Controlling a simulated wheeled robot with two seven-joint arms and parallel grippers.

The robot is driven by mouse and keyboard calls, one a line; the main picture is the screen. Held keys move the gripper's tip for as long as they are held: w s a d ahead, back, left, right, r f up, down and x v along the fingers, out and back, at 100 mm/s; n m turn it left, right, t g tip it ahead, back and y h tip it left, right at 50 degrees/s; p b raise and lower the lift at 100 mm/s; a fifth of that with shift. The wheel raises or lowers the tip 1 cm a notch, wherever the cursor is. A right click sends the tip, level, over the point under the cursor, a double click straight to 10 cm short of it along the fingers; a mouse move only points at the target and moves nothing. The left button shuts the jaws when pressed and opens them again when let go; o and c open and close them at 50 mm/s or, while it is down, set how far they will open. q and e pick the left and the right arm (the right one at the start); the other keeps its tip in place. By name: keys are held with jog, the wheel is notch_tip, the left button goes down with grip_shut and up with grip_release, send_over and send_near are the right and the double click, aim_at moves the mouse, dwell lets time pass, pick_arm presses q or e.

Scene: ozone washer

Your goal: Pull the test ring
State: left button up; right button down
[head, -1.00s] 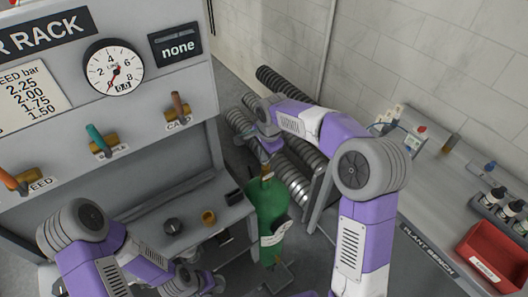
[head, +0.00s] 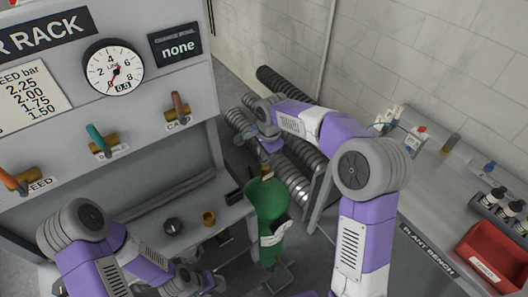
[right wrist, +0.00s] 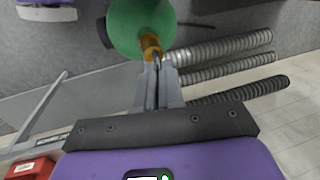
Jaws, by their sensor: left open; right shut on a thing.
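A green cylinder (head: 266,210) with a pale label stands beside the rack's bench; its brass valve (right wrist: 150,44) shows in the right wrist view. My right gripper (right wrist: 156,62) is shut on a small metal piece at the valve, apparently the test ring, which the fingertips mostly hide. In the head view my right gripper (head: 268,158) is just above the cylinder's top. My left gripper (head: 212,281) is low at the bottom edge, left of the cylinder; it is open, but its fingers are hard to make out. The rack's dial (head: 114,67) and a display (head: 175,44) reading "none" are above.
Ribbed hoses (head: 290,185) lie on a rack behind the cylinder. The rack bench (head: 150,240) holds a black knob (head: 172,226) and a brass fitting (head: 209,218). The plant bench (head: 425,205) at right holds bottles and a red bin (head: 495,255).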

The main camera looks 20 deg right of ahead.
jog(key=shift+r, duration=0.1)
jog(key=shift+r+p, duration=0.6)
jog(key=shift+r, duration=0.35)
jog(key=c, duration=1.2)
grip_release()
jog(key=shift+f, duration=0.1)
jog(key=shift+c, duration=0.2)
notch_tip(320, 180, up, 7)
jog(key=s, duration=0.1)
jog(key=shift+s+d+r, duration=0.2)
